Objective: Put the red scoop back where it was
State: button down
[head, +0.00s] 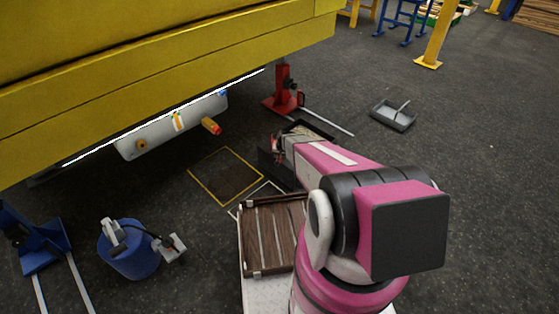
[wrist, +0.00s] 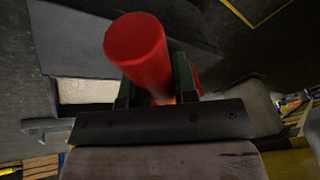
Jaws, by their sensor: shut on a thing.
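In the wrist view the red scoop (wrist: 137,45) shows as a thick red cylinder with a rounded end, and the rest of it is hidden behind my fingers. My gripper (wrist: 157,88) is shut on it, with a dark finger on each side. In the head view my gripper (head: 277,150) is over the floor beyond my arm, near a dark open bin. The scoop cannot be made out clearly there. A yellow-outlined square (head: 226,176) is on the floor to the left of my gripper, and part of a white outline (head: 262,190) lies nearer.
A dark bin (head: 318,126) is close beside my gripper. A grey tray (head: 393,118) lies right. A blue bucket (head: 133,250) stands at left.

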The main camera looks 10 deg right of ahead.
jog(key=shift+w+d+f, duration=0.1)
jog(key=shift+d+f, duration=0.05)
jog(key=shift+f, duration=1.95)
jog(key=c, duration=0.9)
grip_release()
jog(key=shift+f, duration=0.15)
jog(key=s+r+g, duration=0.1)
jog(key=s+r, duration=0.8)
jog(key=r, duration=0.3)
jog(key=s+d+r+n+g+h, duration=0.1)
jog(key=s+r, duration=0.8)
jog(key=r, duration=0.3)
jog(key=s+r+n+g, duration=0.1)
jog(key=s+r+g, duration=0.1)
jog(key=s+r, duration=0.6)
notch_tip(320, 180, up, 5)
jog(key=shift+s+d+f+h, duration=0.15)
jog(key=shift+s+d+h, duration=0.15)
jog(key=shift+s+d, duration=0.1)
